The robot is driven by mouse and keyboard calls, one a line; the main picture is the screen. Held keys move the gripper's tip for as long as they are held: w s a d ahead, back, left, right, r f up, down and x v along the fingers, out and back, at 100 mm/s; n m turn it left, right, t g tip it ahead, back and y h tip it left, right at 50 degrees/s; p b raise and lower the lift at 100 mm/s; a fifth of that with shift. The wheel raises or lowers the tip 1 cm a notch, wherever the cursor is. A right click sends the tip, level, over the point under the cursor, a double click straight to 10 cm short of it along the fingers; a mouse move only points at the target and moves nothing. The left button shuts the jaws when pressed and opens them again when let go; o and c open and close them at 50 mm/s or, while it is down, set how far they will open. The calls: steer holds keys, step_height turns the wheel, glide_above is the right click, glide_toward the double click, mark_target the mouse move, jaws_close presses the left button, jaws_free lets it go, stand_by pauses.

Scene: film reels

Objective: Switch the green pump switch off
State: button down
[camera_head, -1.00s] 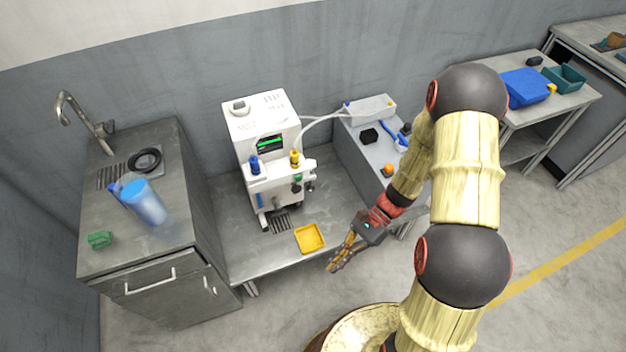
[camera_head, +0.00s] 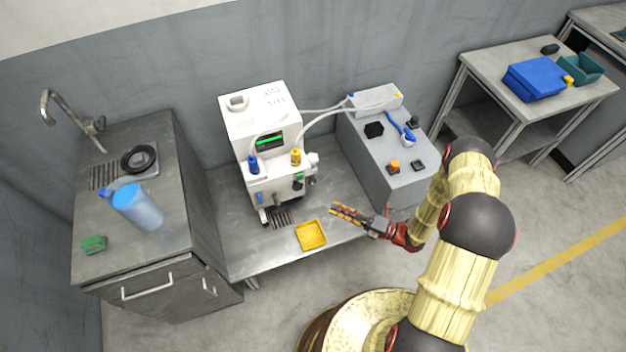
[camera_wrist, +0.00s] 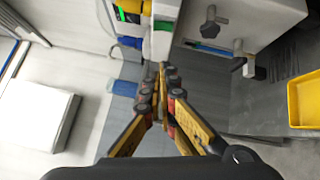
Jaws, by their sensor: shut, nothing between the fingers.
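The white pump machine (camera_head: 262,125) stands on the low metal bench, with a lit green display (camera_head: 270,140). A small green part, likely the pump switch (camera_head: 299,178), sits low on its right front, beside dark knobs. Its setting is too small to tell. My gripper (camera_head: 337,209) is shut and empty, to the right of and in front of the machine, apart from it. In the wrist view my gripper (camera_wrist: 162,72) has its fingertips together, and a green patch (camera_wrist: 163,25) shows on a white face beyond them; I cannot tell if it is the switch.
A yellow tray (camera_head: 311,236) lies on the bench in front of the machine. A grey cabinet (camera_head: 375,155) with an orange button (camera_head: 393,166) stands at the right. Pale hoses arch between it and the machine. A sink counter (camera_head: 150,245) stands at the left.

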mark_target(300, 177)
steer(key=shift+w+r+m, duration=0.1)
steer(key=shift+r+m, duration=0.35)
steer(key=shift+m, duration=0.35)
steer(key=w+d+b+x, duration=0.1)
steer(key=w+b+x, duration=0.1)
steer(key=x, duration=1)
steer(key=shift+w+r+b, duration=0.3)
steer(key=shift+w+b, duration=0.1)
steer(key=shift+b, duration=0.2)
steer(key=shift+a+r, duration=0.1)
steer(key=shift+a, duration=0.05)
